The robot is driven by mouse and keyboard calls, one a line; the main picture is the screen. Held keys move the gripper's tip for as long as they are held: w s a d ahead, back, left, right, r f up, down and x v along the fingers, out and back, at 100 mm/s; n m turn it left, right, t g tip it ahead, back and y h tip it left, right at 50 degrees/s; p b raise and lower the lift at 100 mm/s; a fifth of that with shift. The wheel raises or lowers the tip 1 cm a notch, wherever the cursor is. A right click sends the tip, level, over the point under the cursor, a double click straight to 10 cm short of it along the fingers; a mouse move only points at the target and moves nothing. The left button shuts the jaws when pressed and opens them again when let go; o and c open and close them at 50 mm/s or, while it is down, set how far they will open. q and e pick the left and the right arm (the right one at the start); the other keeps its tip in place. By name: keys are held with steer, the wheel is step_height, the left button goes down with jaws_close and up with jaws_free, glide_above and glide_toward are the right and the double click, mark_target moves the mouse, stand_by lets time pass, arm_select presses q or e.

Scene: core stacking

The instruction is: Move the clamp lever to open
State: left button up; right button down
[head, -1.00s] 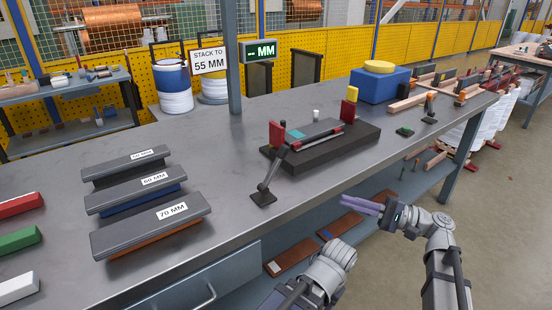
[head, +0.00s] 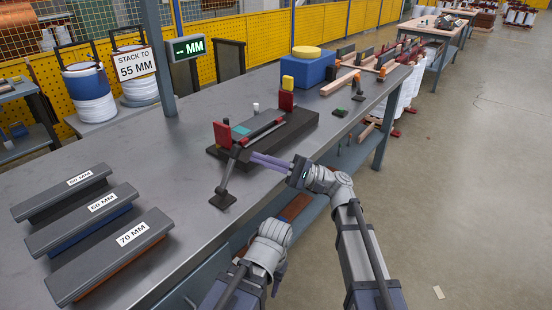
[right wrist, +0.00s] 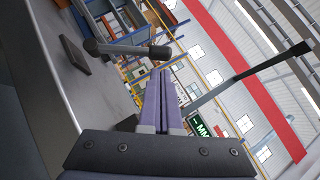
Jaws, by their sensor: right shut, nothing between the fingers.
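The clamp fixture is a dark block (head: 290,135) on the bench, with a red upright (head: 222,134) at its near left end and a red-and-yellow one (head: 287,92) at its far end. The grey clamp lever (head: 229,177) slants between the red upright and a small dark foot (head: 222,200) on the bench. My right gripper (head: 253,157) has its purple fingers shut and empty, tips close beside the lever's upper end. I cannot tell whether they touch. In the right wrist view, a dark lever arm with a knob (right wrist: 130,49) lies just beyond the fingertips (right wrist: 160,74).
Three grey-topped bars marked 50, 60 and 70 MM (head: 120,236) lie at the left. A blue block (head: 314,68) with a yellow piece stands behind the fixture. A steel post (head: 158,60) carries a sign reading 55 MM and a display. Bare bench lies left of the fixture.

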mark_target(229, 169)
steer(key=shift+p+x, duration=0.4)
steer(key=shift+x, duration=1.05)
